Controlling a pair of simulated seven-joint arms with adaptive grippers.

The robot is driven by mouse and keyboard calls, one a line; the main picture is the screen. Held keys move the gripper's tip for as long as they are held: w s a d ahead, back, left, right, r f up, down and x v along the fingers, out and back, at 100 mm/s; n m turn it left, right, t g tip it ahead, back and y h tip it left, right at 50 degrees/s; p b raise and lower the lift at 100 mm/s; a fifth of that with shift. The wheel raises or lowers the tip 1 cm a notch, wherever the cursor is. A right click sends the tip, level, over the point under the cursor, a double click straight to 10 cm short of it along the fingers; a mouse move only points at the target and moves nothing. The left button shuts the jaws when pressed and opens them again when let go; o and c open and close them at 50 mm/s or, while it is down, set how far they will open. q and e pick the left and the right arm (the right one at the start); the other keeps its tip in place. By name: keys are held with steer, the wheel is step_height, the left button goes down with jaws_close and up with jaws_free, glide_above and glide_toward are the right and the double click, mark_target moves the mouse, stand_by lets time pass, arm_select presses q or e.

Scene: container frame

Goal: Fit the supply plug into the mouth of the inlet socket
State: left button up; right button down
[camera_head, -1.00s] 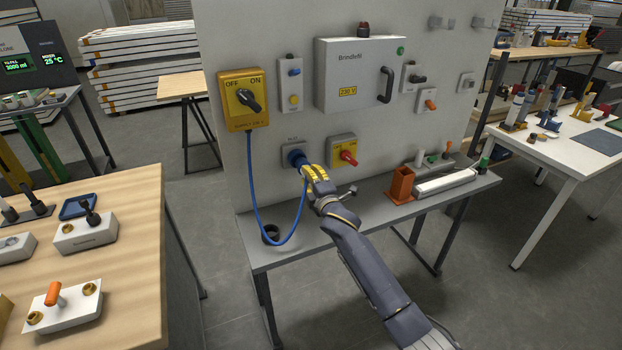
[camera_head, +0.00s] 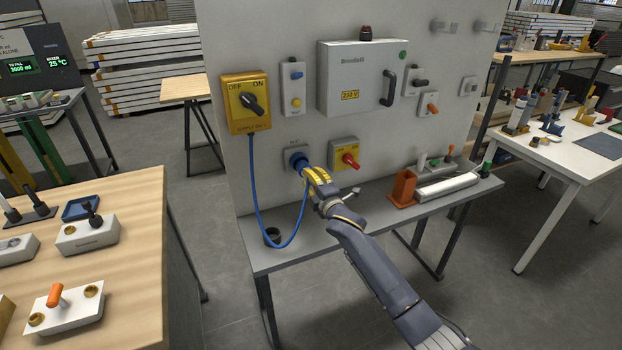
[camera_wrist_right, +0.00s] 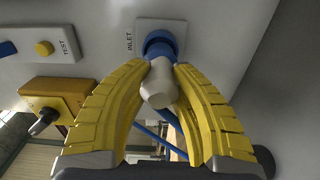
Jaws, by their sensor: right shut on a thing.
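The inlet socket (camera_head: 296,157) is a blue round mouth on a grey plate on the upright panel. In the right wrist view it shows as a blue ring (camera_wrist_right: 160,42) beside the word INLET. My right gripper (camera_head: 309,174) has yellow fingers and is at the socket, shut on the supply plug (camera_wrist_right: 160,84), a pale rounded body. The plug's front end points at the blue mouth and meets it in the picture. I cannot tell how deep it sits. A blue cable (camera_head: 252,190) loops from the supply box down and up to the gripper. My left gripper is not in view.
The yellow supply switch box (camera_head: 245,101) is up left of the socket. A yellow plate with a red knob (camera_head: 346,155) is close to its right. A black cup (camera_head: 272,236) and an orange holder (camera_head: 403,187) stand on the grey shelf (camera_head: 345,225) below.

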steer(key=shift+x, duration=1.8)
stand_by(1.9)
steer(key=shift+d+r, duration=0.1)
steer(key=c, duration=1.1)
jaws_free()
steer(key=shift+c, duration=0.2)
steer(key=shift+s+d+f, duration=0.2)
steer(key=shift+s+d, duration=0.1)
steer(key=shift+s, duration=0.25)
steer(key=v, duration=1)
steer(key=shift+s, duration=0.35)
steer(key=shift+d, duration=0.1)
steer(key=shift+v, duration=3)
